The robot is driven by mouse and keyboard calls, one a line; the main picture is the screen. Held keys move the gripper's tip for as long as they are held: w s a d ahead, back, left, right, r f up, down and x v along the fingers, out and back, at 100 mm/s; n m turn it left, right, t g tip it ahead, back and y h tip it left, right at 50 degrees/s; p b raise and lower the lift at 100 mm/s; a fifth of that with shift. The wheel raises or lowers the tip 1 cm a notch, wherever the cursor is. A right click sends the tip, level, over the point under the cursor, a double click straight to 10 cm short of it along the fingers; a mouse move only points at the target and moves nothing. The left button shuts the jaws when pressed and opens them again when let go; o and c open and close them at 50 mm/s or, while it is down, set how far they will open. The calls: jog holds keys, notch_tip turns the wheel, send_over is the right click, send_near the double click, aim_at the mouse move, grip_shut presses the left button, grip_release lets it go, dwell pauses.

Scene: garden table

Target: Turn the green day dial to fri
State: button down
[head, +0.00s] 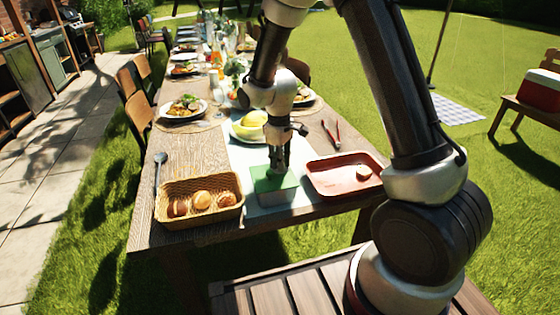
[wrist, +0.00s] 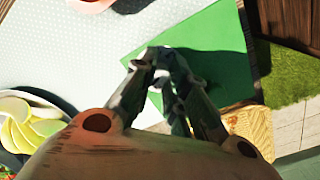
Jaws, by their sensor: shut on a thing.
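The green box-like thing (head: 264,179), which I take to be the day dial's body, stands near the front edge of the table. Its green top (wrist: 215,75) also shows in the wrist view. My gripper (head: 277,170) points down onto the green top, and its fingers (wrist: 163,62) are close together there. It is shut on the dial's knob, but the fingers hide the knob. I see no day names or pointer, so I cannot tell the dial's setting.
A basket of bread rolls (head: 222,183) stands left of the green box. A red tray (head: 322,184) holding a small pale-pink thing (head: 363,172) is to the right. Red-handled pliers or tongs (head: 332,134) lie behind the tray. A plate of yellow food (head: 240,133) is behind my gripper.

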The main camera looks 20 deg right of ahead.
jog(key=m, duration=0.4)
jog(key=shift+m, duration=0.3)
jog(key=m, duration=0.3)
jog(key=shift+m, duration=0.3)
jog(key=m, duration=0.4)
jog(key=shift+m, duration=1.8)
jog(key=c, duration=1.3)
grip_release()
jog(key=shift+c, duration=0.2)
jog(key=shift+r, duration=0.1)
